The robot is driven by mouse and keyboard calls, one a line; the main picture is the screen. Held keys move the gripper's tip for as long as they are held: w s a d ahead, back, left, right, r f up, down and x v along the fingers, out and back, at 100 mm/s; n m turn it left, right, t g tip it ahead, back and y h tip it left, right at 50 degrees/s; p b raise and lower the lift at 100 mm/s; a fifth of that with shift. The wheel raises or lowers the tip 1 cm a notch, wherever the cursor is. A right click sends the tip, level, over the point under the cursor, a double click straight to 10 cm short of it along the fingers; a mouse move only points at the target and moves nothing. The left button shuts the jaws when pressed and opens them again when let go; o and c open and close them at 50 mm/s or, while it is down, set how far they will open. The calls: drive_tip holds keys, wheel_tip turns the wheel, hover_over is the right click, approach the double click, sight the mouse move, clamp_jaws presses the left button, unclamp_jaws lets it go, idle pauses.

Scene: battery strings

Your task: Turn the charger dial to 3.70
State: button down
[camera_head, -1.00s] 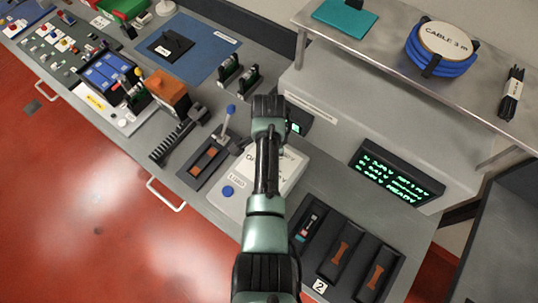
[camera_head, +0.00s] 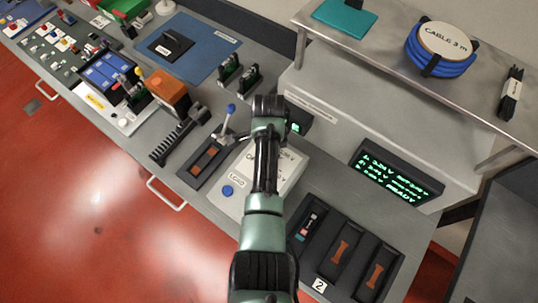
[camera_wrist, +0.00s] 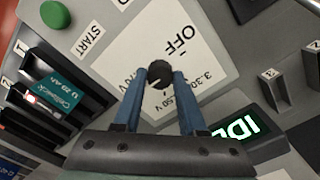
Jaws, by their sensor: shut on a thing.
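The charger dial (camera_wrist: 160,74) is a small round black knob with a light mark on its lower edge. It sits on a white face plate (camera_wrist: 133,50) printed OFF, 3.30 and 3.50 V; another label ending in 70 V is partly covered by a finger. My gripper (camera_wrist: 160,76) is shut on the dial, one blue finger on each side. In the head view the white plate (camera_head: 285,172) shows beside my arm, which hides the dial and the fingertips. The charger's small green screen (camera_wrist: 237,131) shows letters beginning IDL.
A green START button (camera_wrist: 55,15) is near the dial. A blue button (camera_head: 227,190) is at the plate's front. Battery bays (camera_head: 340,250) stand to the right, and a lever (camera_head: 227,118) rises to the left. A green-text display (camera_head: 396,177) is behind.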

drive_tip(key=shift+c, duration=2.3)
unclamp_jaws()
drive_tip(key=shift+r, duration=0.1)
wheel_tip(320, 180, up, 13)
drive_tip(key=b, duration=0.2)
